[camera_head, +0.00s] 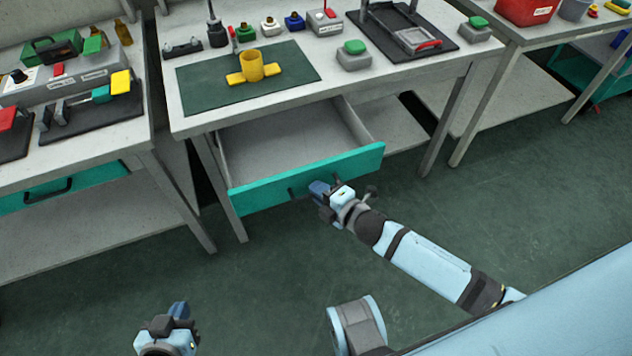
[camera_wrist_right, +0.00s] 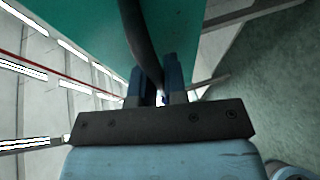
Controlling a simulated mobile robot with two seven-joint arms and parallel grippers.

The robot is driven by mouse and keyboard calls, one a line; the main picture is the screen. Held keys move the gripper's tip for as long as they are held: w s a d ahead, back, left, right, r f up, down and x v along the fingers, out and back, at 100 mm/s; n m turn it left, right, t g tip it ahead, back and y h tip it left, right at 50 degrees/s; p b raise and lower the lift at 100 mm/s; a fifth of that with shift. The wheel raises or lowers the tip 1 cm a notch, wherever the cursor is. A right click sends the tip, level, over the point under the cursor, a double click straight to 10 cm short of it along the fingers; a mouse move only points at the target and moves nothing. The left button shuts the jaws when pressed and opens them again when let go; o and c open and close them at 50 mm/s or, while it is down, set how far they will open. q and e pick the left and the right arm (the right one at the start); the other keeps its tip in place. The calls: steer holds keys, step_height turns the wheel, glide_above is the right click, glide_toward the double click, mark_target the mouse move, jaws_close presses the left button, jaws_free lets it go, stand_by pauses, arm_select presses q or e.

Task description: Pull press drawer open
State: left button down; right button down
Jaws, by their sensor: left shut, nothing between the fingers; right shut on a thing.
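The press drawer (camera_head: 300,177) has a teal front and a pale, empty inside. It stands pulled out from under the middle table. My right gripper (camera_head: 318,190) is at the drawer front, shut on its dark handle (camera_head: 296,193). The right wrist view shows the dark handle bar (camera_wrist_right: 140,40) running between the two blue fingers (camera_wrist_right: 160,82), close to the teal front (camera_wrist_right: 85,22). My left gripper (camera_head: 178,312) is low at the bottom left, away from the drawer and empty. Its fingers are close together.
The middle table (camera_head: 190,112) bears a green mat (camera_head: 205,88) with a yellow part (camera_head: 252,66), and several small parts behind. A green button box (camera_head: 354,54) stands near its front edge. A left table (camera_head: 135,135) has another teal drawer (camera_head: 75,187). The floor before the drawer is clear.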

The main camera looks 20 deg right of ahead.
steer(key=shift+s, duration=0.1)
steer(key=c, duration=1.2)
jaws_free()
steer(key=v, duration=1.4)
steer(key=shift+p, duration=0.4)
steer(key=shift+d, duration=0.1)
